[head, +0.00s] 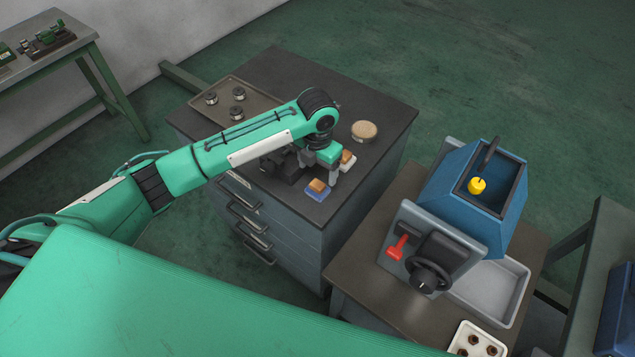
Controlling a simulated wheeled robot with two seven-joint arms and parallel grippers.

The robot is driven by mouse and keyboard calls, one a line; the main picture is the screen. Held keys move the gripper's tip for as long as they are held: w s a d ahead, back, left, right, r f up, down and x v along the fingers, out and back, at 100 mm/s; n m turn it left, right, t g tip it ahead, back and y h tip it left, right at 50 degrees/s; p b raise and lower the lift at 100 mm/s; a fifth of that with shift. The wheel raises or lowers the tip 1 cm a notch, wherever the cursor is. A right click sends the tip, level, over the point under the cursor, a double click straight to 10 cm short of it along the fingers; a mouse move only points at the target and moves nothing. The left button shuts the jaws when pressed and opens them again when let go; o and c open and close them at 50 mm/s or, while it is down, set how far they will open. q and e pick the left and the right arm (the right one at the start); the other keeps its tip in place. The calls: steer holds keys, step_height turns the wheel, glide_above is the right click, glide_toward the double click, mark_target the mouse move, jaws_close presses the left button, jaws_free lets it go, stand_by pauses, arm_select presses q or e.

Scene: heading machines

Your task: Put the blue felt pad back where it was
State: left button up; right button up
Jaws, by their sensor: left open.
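A blue felt pad (312,194) lies on the dark top of the drawer cabinet (372,92), near its front corner. A small brown block (319,185) sits on it and hides part of it. My left gripper (319,172) points down over the cabinet top, just behind the blue pad. It is open, and I see nothing held between its fingers. Whether a finger touches the pad or block is too small to tell. My right gripper is not in view.
A white pad with a brown block (347,159) lies close behind my left gripper. A round tan disc (364,131) and a tray (263,104) with several dark round parts are farther back. A blue machine (470,195) stands on the right bench.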

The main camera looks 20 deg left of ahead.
mark_target(318, 184)
arm_select(q)
step_height(318, 184, up, 4)
steer(key=shift+r+b, duration=0.1)
steer(key=shift+b, duration=0.2)
stand_by(0.3)
